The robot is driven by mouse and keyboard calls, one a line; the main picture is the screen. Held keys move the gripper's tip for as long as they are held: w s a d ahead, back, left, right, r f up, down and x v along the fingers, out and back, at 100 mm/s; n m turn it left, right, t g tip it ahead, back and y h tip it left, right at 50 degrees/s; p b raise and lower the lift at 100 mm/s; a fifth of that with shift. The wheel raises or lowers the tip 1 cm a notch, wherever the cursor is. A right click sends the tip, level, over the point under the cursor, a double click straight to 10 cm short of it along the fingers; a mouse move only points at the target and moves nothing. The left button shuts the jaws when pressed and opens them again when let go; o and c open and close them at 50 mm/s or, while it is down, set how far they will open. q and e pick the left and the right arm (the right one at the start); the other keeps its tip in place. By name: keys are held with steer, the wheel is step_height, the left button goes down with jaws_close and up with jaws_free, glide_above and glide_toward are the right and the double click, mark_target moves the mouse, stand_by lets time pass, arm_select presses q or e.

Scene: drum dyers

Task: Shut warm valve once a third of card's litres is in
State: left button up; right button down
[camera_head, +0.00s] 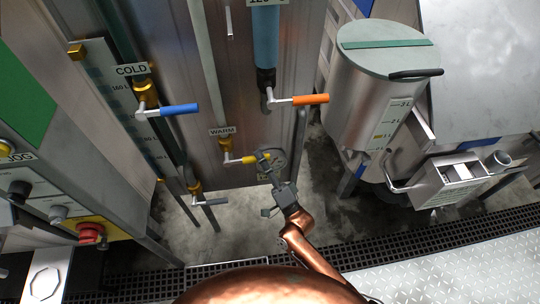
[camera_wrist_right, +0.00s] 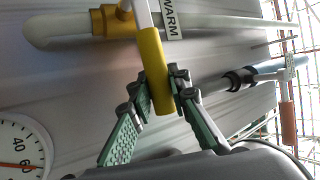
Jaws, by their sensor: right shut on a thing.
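The warm valve has a yellow lever (camera_head: 240,160) under a WARM label (camera_head: 222,131), low on the steel panel. My right gripper (camera_head: 265,160) is shut on the lever's outer end, which points right in the head view. In the right wrist view the yellow lever (camera_wrist_right: 154,70) passes between the green-padded fingers, near the WARM label (camera_wrist_right: 170,18). A sight scale (camera_head: 118,90) with litre marks stands at the left; its level is too small to read. No card is readable. My left gripper is not in view.
A blue COLD lever (camera_head: 178,109) is up left and an orange lever (camera_head: 310,99) up right. A dark-handled lever (camera_head: 212,202) is lower left. A red stop button (camera_head: 90,231) is on the left panel. A round gauge (camera_wrist_right: 20,155) is beside my gripper. A steel drum (camera_head: 370,90) stands right.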

steer(key=shift+f+m+b, duration=0.3)
steer(key=shift+f+m, duration=0.1)
steer(key=shift+m, duration=0.1)
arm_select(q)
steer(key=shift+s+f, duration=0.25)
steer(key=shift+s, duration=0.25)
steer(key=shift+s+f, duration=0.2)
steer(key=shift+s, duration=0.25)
arm_select(e)
steer(key=shift+t+h, duration=0.3)
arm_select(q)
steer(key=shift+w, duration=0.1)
arm_select(e)
steer(key=c, duration=1.8)
jaws_free()
steer(key=shift+s+d, duration=0.1)
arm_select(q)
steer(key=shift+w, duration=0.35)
arm_select(e)
steer(key=v, duration=1.1)
steer(key=shift+s+f, duration=0.25)
steer(key=shift+d, duration=0.15)
